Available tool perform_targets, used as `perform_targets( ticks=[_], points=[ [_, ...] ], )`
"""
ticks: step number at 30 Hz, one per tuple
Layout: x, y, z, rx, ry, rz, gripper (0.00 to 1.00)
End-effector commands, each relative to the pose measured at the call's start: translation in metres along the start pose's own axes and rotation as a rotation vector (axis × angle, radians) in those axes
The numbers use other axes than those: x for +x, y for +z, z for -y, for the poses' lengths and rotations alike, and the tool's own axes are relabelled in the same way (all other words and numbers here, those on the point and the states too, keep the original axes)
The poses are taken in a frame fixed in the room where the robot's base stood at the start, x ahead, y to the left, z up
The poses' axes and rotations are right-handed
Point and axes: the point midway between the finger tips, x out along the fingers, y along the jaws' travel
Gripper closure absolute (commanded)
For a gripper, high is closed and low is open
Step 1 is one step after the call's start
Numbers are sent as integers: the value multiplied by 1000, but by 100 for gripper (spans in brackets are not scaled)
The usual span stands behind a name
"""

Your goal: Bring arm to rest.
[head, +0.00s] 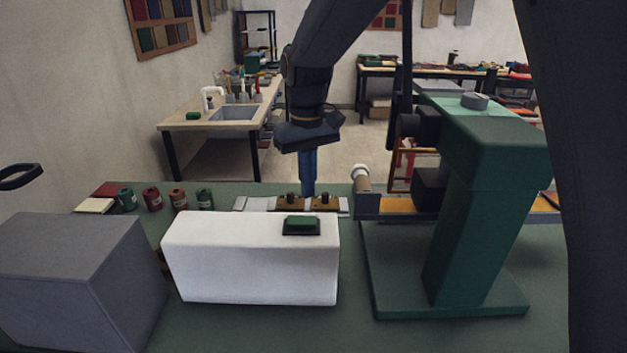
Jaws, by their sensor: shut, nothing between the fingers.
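My gripper (308,190) hangs from my dark arm near the middle of the head view, pointing down with its blue fingers together. It is shut and empty. The fingertips are over or just behind a brass-coloured plate (307,203) with dark knobs, at the back of the white block. Whether the fingertips touch the plate cannot be told from this view.
A white block (245,260) with a green-topped pad (301,224) stands in front. A grey box (70,280) is at left, a tall green machine (480,200) at right. Several small jars (178,199) stand at the back left. Green tabletop (270,330) is bare in front.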

Motion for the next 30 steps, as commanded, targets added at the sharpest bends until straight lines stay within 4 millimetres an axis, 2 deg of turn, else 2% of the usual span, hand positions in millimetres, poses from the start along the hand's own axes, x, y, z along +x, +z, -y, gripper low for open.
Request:
perform_targets(
  ticks=[2, 5, 8, 12, 15, 18, 22, 30],
  points=[
    [6, 8, -9, 21, 0, -2, 100],
    [24, 32, -35, 85, 2, -15, 100],
    [53, 76, -70, 188, 6, -34, 100],
    [96, 148, -107, 346, 15, -69, 100],
    [123, 196, -121, 443, 22, -90, 100],
    [142, 232, -126, 517, 29, -108, 100],
    [155, 259, -127, 569, 34, -119, 100],
    [157, 265, -126, 581, 35, -122, 100]
  ],
)
